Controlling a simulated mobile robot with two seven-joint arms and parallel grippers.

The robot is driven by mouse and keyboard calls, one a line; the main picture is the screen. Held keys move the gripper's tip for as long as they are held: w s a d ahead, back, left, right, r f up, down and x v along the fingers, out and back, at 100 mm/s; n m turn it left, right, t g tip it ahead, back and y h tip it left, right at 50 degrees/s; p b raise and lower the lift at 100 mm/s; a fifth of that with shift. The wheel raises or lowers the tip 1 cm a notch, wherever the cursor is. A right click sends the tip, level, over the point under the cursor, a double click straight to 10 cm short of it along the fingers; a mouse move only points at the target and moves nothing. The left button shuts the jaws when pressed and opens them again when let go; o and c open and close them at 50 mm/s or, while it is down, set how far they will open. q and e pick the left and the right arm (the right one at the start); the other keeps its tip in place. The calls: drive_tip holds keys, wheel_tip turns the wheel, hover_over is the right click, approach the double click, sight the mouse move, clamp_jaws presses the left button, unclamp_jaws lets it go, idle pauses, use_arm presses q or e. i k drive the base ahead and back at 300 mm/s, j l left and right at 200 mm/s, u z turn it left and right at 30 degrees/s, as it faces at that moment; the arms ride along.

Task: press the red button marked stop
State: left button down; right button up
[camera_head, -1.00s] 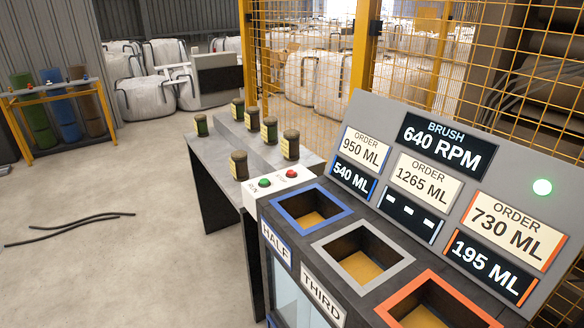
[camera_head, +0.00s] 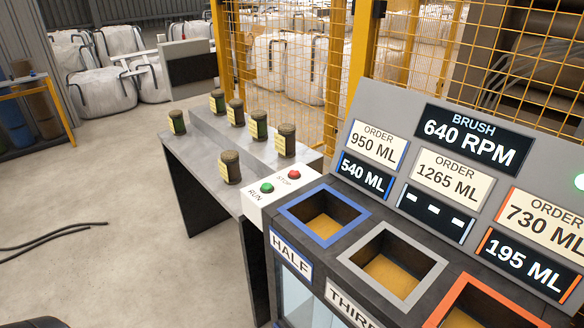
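The red button (camera_head: 294,175), labelled STOP, sits on a white control box (camera_head: 261,207) at the left end of the dark machine. A green button (camera_head: 267,187) labelled RUN is beside it, to its left. Neither gripper shows in the head view. A dark rounded shape is cut off at the bottom left edge, and I cannot tell what it is.
A grey bench (camera_head: 205,172) with several small jars stands behind the control box. The machine has blue (camera_head: 297,228), grey (camera_head: 356,262) and orange-rimmed bins below a display panel reading 640 RPM. A black hose (camera_head: 50,238) lies on open floor at left.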

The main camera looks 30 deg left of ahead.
sight(294, 173)
drive_tip(key=j+z, duration=0.2)
drive_tip(key=j, duration=0.6)
drive_tip(key=j+z, duration=0.25)
drive_tip(key=j, duration=0.6)
drive_tip(key=k, duration=0.05)
